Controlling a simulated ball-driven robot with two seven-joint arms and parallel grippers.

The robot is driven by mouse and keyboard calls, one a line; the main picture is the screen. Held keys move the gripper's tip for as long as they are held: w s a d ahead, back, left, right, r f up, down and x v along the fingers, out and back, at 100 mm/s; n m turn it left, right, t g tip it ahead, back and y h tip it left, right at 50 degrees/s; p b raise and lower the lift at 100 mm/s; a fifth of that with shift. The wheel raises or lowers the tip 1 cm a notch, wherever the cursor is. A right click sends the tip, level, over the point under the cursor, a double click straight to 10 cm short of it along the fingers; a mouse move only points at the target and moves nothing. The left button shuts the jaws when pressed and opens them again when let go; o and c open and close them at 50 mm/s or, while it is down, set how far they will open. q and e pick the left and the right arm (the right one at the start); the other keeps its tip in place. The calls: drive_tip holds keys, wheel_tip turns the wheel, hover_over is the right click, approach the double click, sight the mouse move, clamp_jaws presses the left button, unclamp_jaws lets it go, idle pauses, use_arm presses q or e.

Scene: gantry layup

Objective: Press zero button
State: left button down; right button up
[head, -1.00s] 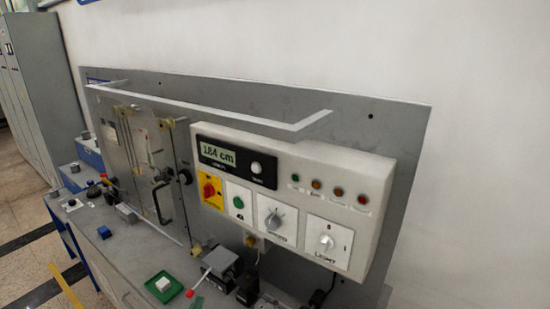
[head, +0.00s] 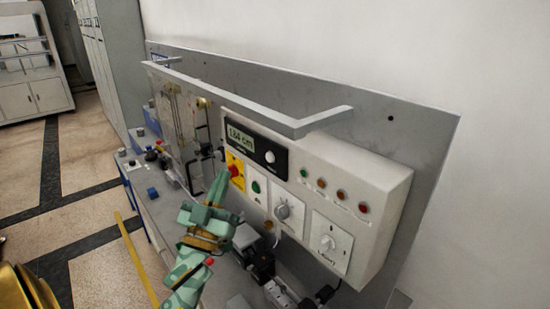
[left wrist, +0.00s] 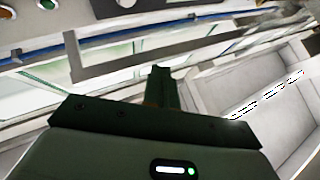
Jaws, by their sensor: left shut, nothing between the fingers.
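A control box (head: 384,180) on the grey panel carries a black display strip (head: 250,135) reading about 184 cm. A round white button (head: 269,157) sits at the right end of the strip; its label is too small to read. My left gripper (head: 221,178) is green, shut and empty. In the head view it shows below and left of the button, by the red knob on its yellow plate (head: 236,170). I cannot tell whether it touches the box. The shut fingers (left wrist: 162,82) also show in the left wrist view. My right gripper is out of view.
A green button (head: 256,187), two rotary switches (head: 290,212) and several small lamps (head: 342,194) are on the box. A grey rail (head: 240,103) juts out above it. Small black devices (head: 254,262) stand on the bench below.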

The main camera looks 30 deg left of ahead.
use_arm(q)
drive_tip(key=b, duration=0.2)
approach(270, 157)
drive_tip(key=shift+w+a+r, duration=1.15)
drive_tip(key=shift+a+r, duration=0.8)
drive_tip(key=shift+r, duration=0.05)
drive_tip(key=shift+w+d+b, duration=0.25)
drive_tip(key=shift+w+b, duration=0.05)
drive_tip(key=shift+w, duration=0.45)
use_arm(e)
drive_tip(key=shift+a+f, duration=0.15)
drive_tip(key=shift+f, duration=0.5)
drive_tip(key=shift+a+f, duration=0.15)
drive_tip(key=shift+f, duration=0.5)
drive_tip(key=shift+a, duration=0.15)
use_arm(q)
drive_tip(key=shift+r, duration=0.1)
drive_tip(key=shift+w+d, duration=0.1)
drive_tip(key=shift+w, duration=0.3)
